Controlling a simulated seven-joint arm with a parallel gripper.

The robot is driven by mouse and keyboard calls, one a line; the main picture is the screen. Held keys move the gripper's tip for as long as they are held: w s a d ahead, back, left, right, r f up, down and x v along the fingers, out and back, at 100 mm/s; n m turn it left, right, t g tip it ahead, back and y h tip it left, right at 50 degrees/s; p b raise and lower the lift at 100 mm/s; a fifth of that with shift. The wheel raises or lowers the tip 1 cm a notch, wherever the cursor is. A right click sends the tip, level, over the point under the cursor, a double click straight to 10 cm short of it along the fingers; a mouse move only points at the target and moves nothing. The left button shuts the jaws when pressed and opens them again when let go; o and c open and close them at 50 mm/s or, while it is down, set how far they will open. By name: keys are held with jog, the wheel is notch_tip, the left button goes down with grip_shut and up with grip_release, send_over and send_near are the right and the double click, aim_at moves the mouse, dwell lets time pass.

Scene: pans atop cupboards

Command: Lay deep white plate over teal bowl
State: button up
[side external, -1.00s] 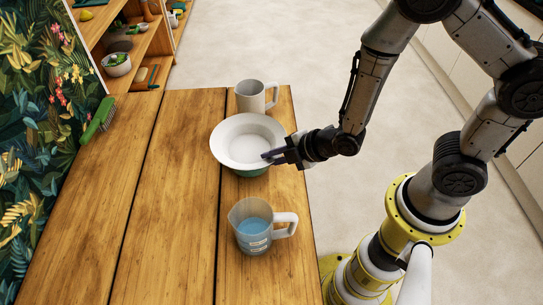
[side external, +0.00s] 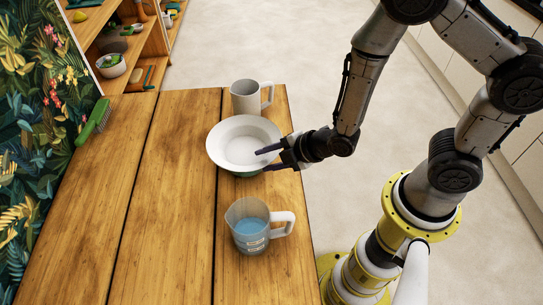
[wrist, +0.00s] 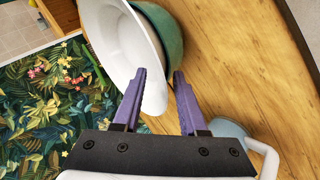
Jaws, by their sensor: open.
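The deep white plate (side external: 240,133) rests on top of the teal bowl (side external: 248,174), which shows only as a green edge beneath the plate's near side. In the wrist view the plate (wrist: 112,40) and the teal bowl (wrist: 163,42) lie together, the plate covering the bowl's mouth. My gripper (side external: 268,160) is open at the plate's right rim. In the wrist view the plate's rim lies between the spread purple fingers (wrist: 158,82), close to the left one. Whether a finger touches the rim is unclear.
A grey-white mug (side external: 246,98) stands just behind the plate. A measuring jug (side external: 252,226) with blue liquid stands in front, its handle to the right. A green brush (side external: 94,122) lies at the left edge. The wooden table (side external: 165,200) is clear at left.

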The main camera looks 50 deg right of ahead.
jog(key=shift+s+r, duration=0.2)
jog(key=shift+r, duration=0.4)
jog(key=s+d+r+m+g+h, duration=0.1)
jog(key=s+d+r+m, duration=0.4)
jog(key=s+r+m, duration=0.3)
jog(key=s+d+r+m+g+h, duration=0.1)
jog(key=s+d+r+m, duration=0.5)
jog(key=r, duration=0.9)
jog(key=s+m+g, duration=0.1)
jog(key=s+m, duration=0.1)
jog(key=s, duration=0.2)
jog(key=shift+r+m+g+h, duration=0.15)
jog(key=shift+m+g+h, duration=0.15)
jog(key=shift+m, duration=0.1)
